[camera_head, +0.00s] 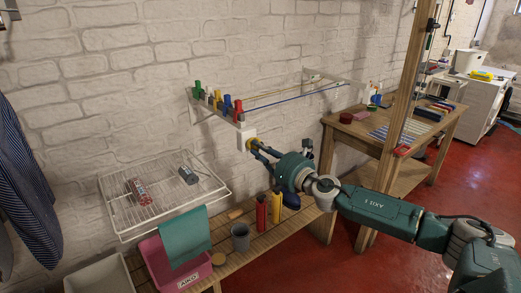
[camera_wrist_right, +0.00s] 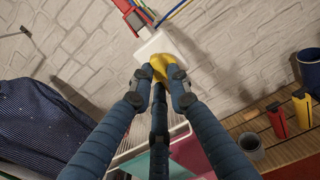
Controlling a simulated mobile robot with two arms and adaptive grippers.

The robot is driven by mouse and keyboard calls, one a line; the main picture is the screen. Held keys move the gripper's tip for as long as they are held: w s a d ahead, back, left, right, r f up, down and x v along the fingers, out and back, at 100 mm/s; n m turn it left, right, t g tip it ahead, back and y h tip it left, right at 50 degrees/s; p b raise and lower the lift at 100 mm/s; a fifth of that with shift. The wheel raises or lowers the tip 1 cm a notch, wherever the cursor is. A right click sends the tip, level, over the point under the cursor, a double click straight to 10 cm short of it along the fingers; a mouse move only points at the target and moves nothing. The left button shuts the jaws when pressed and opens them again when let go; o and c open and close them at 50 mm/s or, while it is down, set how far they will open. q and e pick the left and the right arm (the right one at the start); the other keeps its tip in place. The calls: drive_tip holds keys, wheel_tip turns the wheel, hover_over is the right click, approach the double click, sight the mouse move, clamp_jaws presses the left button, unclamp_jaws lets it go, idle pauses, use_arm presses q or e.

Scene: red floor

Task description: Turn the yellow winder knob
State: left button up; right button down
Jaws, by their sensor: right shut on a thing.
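My left gripper is in neither view.
A rack with coloured pegs (camera_head: 218,101) and stretched cords (camera_head: 300,96) is above the knob. A white wire shelf (camera_head: 160,198) is at lower left. A low slatted bench holds a red bottle (camera_head: 261,213) and a grey cup (camera_head: 241,237). A wooden post (camera_head: 402,110) stands near my right arm.

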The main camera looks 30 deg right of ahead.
drive_tip(key=shift+f, duration=0.2)
drive_tip(key=c, duration=1.7)
unclamp_jaws()
drive_tip(key=shift+o, duration=0.2)
drive_tip(key=shift+r, duration=0.1)
drive_tip(key=shift+s, duration=0.15)
drive_tip(key=s, duration=1.1)
drive_tip(key=shift+s+d, duration=0.35)
drive_tip(key=shift+d, duration=0.1)
